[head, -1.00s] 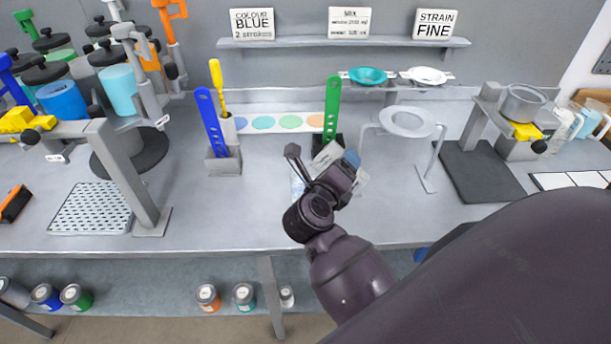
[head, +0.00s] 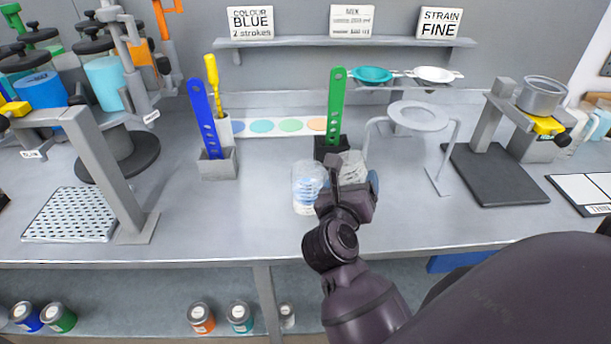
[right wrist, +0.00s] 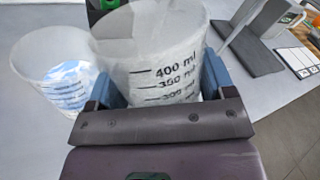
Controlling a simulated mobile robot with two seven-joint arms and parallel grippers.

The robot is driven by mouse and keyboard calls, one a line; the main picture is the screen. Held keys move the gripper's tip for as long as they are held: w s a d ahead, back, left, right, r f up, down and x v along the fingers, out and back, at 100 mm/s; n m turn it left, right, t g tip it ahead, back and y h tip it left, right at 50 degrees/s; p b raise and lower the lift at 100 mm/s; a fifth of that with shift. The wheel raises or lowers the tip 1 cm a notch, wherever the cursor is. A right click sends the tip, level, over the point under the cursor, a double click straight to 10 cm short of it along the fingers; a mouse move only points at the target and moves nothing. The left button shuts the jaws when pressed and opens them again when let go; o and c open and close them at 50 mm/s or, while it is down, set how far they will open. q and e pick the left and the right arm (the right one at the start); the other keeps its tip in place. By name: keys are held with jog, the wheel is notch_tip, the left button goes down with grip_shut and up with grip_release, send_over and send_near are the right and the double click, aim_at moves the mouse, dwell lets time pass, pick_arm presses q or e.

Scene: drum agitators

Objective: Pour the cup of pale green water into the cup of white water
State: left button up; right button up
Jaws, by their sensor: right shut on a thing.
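My right gripper (head: 347,192) is shut on a clear measuring cup (head: 353,167) with black millilitre marks. In the right wrist view the same cup (right wrist: 160,60) sits upright or nearly so between the blue-grey fingers (right wrist: 160,88). Its contents have no clear colour here, so I cannot tell whether it is the pale green water. My left gripper is out of view.
A green perforated paddle (head: 336,110) in a dark holder stands behind the cups, a blue one (head: 205,120) further left. A ring stand (head: 420,117) is at the right.

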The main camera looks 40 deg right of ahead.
notch_tip(320, 180, down, 2)
jog(key=shift+s+d+b, duration=0.1)
jog(key=shift+s+b, duration=0.05)
jog(key=shift+b, duration=0.55)
jog(key=shift+s+f+m+b, duration=0.15)
jog(key=shift+f+m+b, duration=0.35)
jog(key=shift+f+b, duration=0.2)
jog(key=shift+s+d+f+m+b, duration=0.2)
jog(key=shift+s+f+m+b, duration=0.1)
jog(key=shift+m+b, duration=0.35)
jog(key=shift+s+d+f+m+t+b, duration=0.25)
jog(key=shift+s+m+t+b, duration=0.15)
jog(key=shift+m+b, duration=0.65)
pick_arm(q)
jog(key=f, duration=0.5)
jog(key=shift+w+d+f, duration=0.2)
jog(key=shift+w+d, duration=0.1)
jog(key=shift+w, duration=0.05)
pick_arm(e)
jog(key=shift+s+h, duration=0.1)
jog(key=shift+h, duration=0.2)
pick_arm(q)
jog(key=shift+b, duration=0.3)
pick_arm(e)
jog(key=shift+r, duration=0.1)
